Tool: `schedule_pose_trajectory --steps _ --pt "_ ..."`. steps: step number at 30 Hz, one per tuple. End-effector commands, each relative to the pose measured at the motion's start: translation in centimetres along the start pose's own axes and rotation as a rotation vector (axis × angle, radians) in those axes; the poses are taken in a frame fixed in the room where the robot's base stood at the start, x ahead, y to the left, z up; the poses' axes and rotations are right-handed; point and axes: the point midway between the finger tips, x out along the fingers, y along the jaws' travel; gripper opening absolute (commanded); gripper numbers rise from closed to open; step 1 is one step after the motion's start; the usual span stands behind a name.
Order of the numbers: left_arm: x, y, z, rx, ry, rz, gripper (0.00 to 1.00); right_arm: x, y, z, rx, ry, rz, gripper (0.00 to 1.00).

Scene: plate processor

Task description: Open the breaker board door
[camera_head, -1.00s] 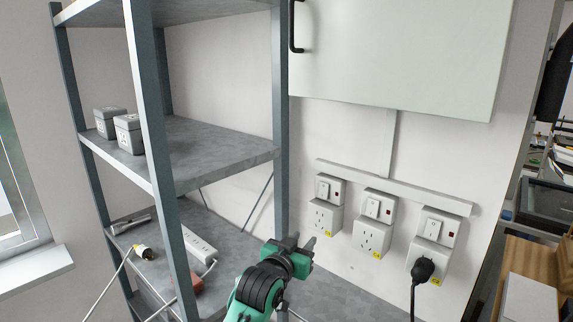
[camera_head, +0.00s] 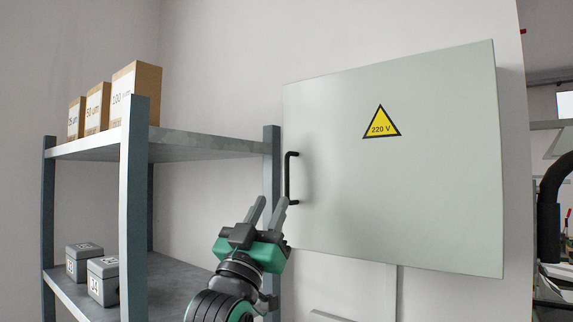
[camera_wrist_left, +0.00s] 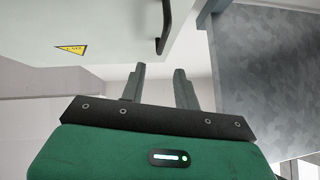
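The breaker board door (camera_head: 390,200) is a pale grey-green panel on the wall with a yellow 220 V triangle; it looks shut. Its black bar handle (camera_head: 288,178) is at the door's left edge, upright. My left gripper (camera_head: 267,208) is open and empty, just below and left of the handle, with its fingers pointing up. In the left wrist view the fingers (camera_wrist_left: 158,82) are apart with nothing between them. The handle (camera_wrist_left: 163,32) lies beyond the fingertips there, not touching them, and the door (camera_wrist_left: 110,25) is at upper left. My right gripper is not in view.
A metal shelf rack (camera_head: 135,190) stands close on the left, its right post (camera_head: 271,150) just beside the handle. Cardboard boxes (camera_head: 136,90) are on its upper shelf and small grey boxes (camera_head: 103,280) lower down. Wall space above the rack is free.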

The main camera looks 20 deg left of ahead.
Motion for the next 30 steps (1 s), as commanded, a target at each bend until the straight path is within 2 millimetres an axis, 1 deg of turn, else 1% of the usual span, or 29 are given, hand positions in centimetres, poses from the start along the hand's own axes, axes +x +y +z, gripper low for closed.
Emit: schedule_pose_trajectory --steps 1,6,12,15,21,30 --pt "1.5 0.0 -0.4 -0.001 -0.001 0.000 0.32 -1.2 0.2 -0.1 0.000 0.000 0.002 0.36" --pt "5.0 0.0 -0.4 0.000 -0.003 0.000 0.32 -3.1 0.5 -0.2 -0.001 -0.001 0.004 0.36" --pt "8.4 0.0 -0.3 0.000 -0.002 0.000 0.32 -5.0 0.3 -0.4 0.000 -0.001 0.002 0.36" --pt "9.5 0.0 -0.2 0.001 -0.002 0.000 0.32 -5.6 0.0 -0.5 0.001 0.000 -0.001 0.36" --pt "10.7 0.0 0.0 0.001 -0.002 -0.001 0.32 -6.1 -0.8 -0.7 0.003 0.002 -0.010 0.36" --pt "10.7 0.0 0.1 0.001 -0.002 -0.001 0.32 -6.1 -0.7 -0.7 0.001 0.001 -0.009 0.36"
